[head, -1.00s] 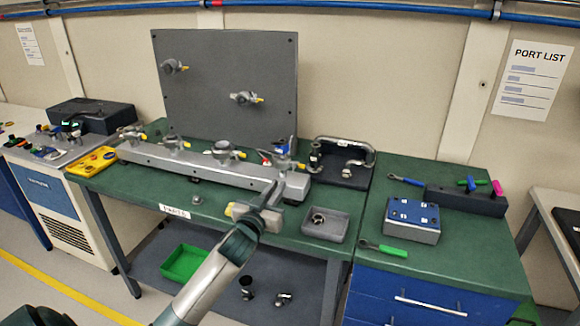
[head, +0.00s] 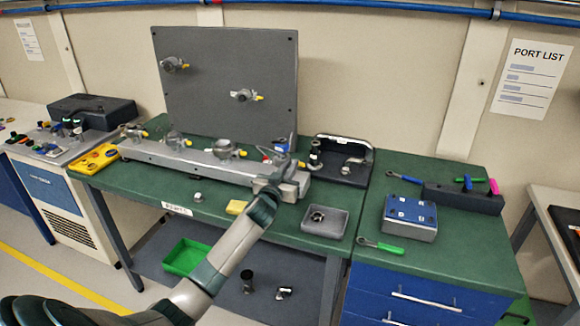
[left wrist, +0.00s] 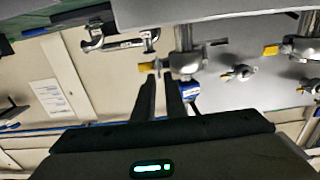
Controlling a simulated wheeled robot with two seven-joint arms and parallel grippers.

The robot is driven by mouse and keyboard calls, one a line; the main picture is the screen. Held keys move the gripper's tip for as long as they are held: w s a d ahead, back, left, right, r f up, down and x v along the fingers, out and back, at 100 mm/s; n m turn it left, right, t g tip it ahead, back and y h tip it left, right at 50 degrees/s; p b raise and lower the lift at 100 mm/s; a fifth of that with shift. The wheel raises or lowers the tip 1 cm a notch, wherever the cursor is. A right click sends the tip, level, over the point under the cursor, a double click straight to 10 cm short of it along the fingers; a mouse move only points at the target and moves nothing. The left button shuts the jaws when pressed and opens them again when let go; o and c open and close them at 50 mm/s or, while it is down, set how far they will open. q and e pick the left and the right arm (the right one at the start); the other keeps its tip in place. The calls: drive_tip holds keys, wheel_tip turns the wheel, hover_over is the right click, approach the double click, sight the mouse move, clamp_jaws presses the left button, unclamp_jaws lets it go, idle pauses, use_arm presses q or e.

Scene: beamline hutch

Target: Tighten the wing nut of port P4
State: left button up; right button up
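The manifold rail (head: 190,160) lies along the back of the green bench, with several clamped ports on it. The port at its right end (head: 282,146), with a blue part, is partly hidden by my left gripper; I cannot read its label. My left gripper (left wrist: 161,76) is at this end port, fingers slightly apart. In the left wrist view, the port's post and clamp (left wrist: 185,62) stand just beyond the fingertips. A small wing nut with a yellow end (left wrist: 146,67) is at or just past the tips; I cannot tell whether they touch it. My right gripper is out of view.
A grey upright panel (head: 225,60) stands behind the rail. A grey tray (head: 324,222), a yellow block (head: 237,207) and a small metal part (head: 198,197) lie in front. A green-handled wrench (head: 390,248) lies farther right.

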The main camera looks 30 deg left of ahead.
use_arm(q)
drive_tip(key=shift+c, duration=0.6)
clamp_jaws()
